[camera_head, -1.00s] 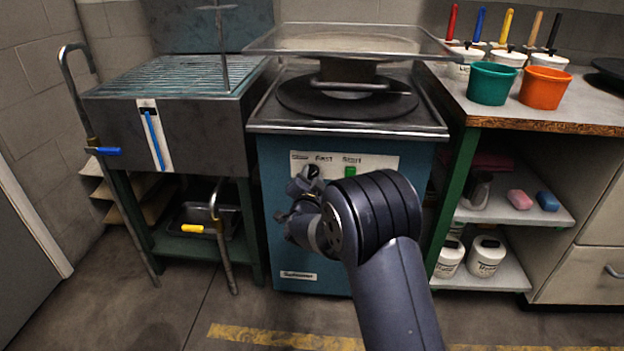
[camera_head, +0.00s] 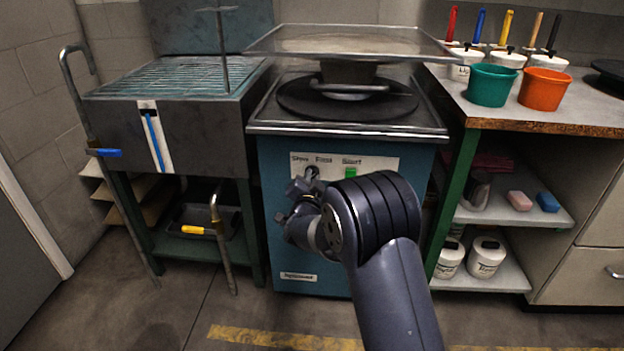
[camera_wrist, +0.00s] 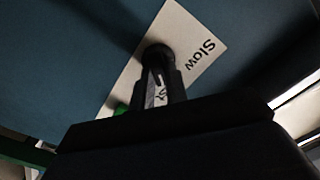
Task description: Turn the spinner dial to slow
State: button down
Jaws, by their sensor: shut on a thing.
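The black spinner dial (camera_head: 311,173) sits on the white label panel of the blue machine (camera_head: 275,215), below the words "Slow" and "Fast". It also shows as a dark round knob in the wrist view (camera_wrist: 158,56), next to the word "Slow". My gripper (camera_head: 300,188) is at the dial from the front and lower left. In the wrist view my gripper (camera_wrist: 165,88) is shut on the dial, and its dark fingers hide part of the label. I cannot read the dial's pointer in either view.
A green start button (camera_head: 350,172) is right of the dial. A clear square lid (camera_head: 350,42) overhangs the machine's turntable. A sink unit (camera_head: 200,130) stands left. A shelved counter (camera_head: 560,118) with green and orange buckets stands right.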

jog(key=shift+a+n+p, duration=0.2)
jog(key=shift+n+p, duration=1.65)
jog(key=shift+n, duration=2)
jog(key=shift+a+n+p, duration=0.2)
jog(key=shift+n+p, duration=1.65)
jog(key=shift+n, duration=2)
jog(key=c, duration=1.4)
grip_release()
jog(key=s+p, duration=0.1)
jog(key=s, duration=0.9)
jog(key=shift+s+a+p, duration=0.2)
jog(key=shift+s+p, duration=0.15)
jog(key=shift+s, duration=0.05)
jog(key=shift+w, duration=0.1)
